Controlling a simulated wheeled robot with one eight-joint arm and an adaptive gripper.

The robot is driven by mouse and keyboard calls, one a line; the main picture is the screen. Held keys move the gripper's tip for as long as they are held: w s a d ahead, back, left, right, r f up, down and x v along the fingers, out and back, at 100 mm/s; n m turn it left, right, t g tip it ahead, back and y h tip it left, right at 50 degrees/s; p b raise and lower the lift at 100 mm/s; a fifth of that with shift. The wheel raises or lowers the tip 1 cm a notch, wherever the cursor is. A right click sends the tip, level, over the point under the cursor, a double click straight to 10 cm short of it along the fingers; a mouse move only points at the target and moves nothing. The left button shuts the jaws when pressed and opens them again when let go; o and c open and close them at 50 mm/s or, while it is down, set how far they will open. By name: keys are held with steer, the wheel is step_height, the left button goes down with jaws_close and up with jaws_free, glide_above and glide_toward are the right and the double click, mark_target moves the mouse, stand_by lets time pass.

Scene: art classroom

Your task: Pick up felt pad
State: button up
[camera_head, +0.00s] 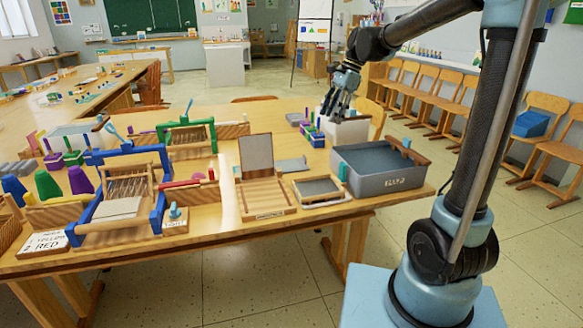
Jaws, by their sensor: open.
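I cannot tell for sure which thing is the felt pad. A dark grey flat rectangle (319,186) lies in a small wooden frame at the front right of the table. Flat grey pieces (291,165) lie behind it, partly hidden by an upright grey panel (256,152). A grey bin (378,184) with a label on its front stands to the right; its inside looks dark grey. My gripper (334,112) is open, fingers pointing down, toward the far right of the table, behind the bin. I see nothing between its fingers.
A white box (345,130) and a rack of coloured pegs (312,134) stand close to my gripper. Small looms with blue (77,232) and green (212,133) frames crowd the left. Chairs (425,95) line the right wall.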

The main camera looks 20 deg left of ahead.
steer(key=a, duration=0.2)
glide_toward(290, 162)
steer(key=shift+m, duration=0.3)
steer(key=d+f, duration=0.1)
steer(key=f, duration=0.1)
steer(key=d+f, duration=0.1)
steer(key=f, duration=0.1)
steer(key=d+f, duration=0.1)
steer(key=f, duration=0.1)
steer(key=shift+s, duration=0.25)
steer(key=shift+r, duration=0.1)
steer(key=c, duration=1)
